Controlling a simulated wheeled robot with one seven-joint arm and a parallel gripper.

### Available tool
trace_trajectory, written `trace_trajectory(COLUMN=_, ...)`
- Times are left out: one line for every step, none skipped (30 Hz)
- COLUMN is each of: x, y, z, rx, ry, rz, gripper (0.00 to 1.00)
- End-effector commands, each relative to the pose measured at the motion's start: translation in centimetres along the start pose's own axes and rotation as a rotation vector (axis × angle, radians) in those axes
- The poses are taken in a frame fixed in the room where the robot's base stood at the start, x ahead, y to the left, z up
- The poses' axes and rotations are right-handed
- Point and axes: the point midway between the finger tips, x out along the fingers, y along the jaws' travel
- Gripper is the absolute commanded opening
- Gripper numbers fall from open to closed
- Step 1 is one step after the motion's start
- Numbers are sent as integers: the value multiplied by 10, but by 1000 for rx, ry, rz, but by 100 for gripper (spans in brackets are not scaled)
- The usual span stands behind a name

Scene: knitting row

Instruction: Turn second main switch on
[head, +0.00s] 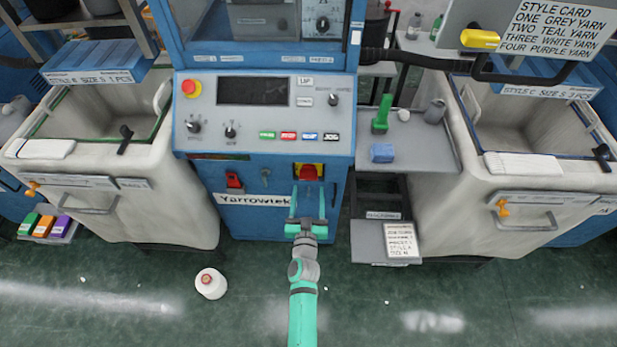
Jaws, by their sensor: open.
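A red rotary switch (309,172) on a yellow plate sits low on the front of the blue knitting machine (265,222) marked Yarrowtek. My gripper (308,193) is open and in front of this switch, with its teal fingers one to each side, just below it in the picture. I cannot tell whether the fingers reach the knob or touch it. The knob's lower part and its position marks are not clear. A smaller red switch or lever (234,181) on a dark plate sits further left on the same front.
The control panel (264,113) with a red emergency button (189,87) is above. A grey side shelf (418,148) and an open drawer (372,242) stand right of my gripper. Pale bins flank the machine.

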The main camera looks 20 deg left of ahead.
Motion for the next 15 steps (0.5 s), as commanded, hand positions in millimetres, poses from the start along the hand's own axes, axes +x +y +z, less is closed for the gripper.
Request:
trace_trajectory(x=10, y=-1, z=-1, rx=1, ry=1, rz=-2, gripper=59)
trace_trajectory(x=16, y=-2, z=-2, rx=0, ry=2, rz=-3, gripper=59)
trace_trajectory(x=22, y=-2, z=-1, rx=-1, ry=1, rz=-4, gripper=59)
trace_trajectory(x=27, y=-3, z=-1, rx=0, ry=2, rz=-5, gripper=59)
trace_trajectory(x=32, y=-4, z=-1, rx=0, ry=2, rz=-6, gripper=59)
trace_trajectory(x=38, y=-4, z=-1, rx=0, ry=1, rz=-6, gripper=59)
trace_trajectory(x=43, y=-4, z=-1, rx=0, ry=2, rz=-7, gripper=59)
trace_trajectory(x=47, y=-5, z=-1, rx=-1, ry=1, rz=-7, gripper=59)
trace_trajectory(x=52, y=-5, z=0, rx=-1, ry=1, rz=-7, gripper=59)
trace_trajectory(x=55, y=-5, z=-1, rx=-1, ry=1, rz=-7, gripper=59)
trace_trajectory(x=58, y=-4, z=-1, rx=-1, ry=1, rz=-6, gripper=59)
trace_trajectory(x=61, y=-4, z=0, rx=-1, ry=0, rz=-6, gripper=59)
trace_trajectory(x=64, y=-4, z=0, rx=-1, ry=0, rz=-6, gripper=59)
trace_trajectory(x=66, y=-4, z=0, rx=-1, ry=1, rz=-6, gripper=59)
trace_trajectory(x=68, y=-4, z=-1, rx=-1, ry=1, rz=-6, gripper=59)
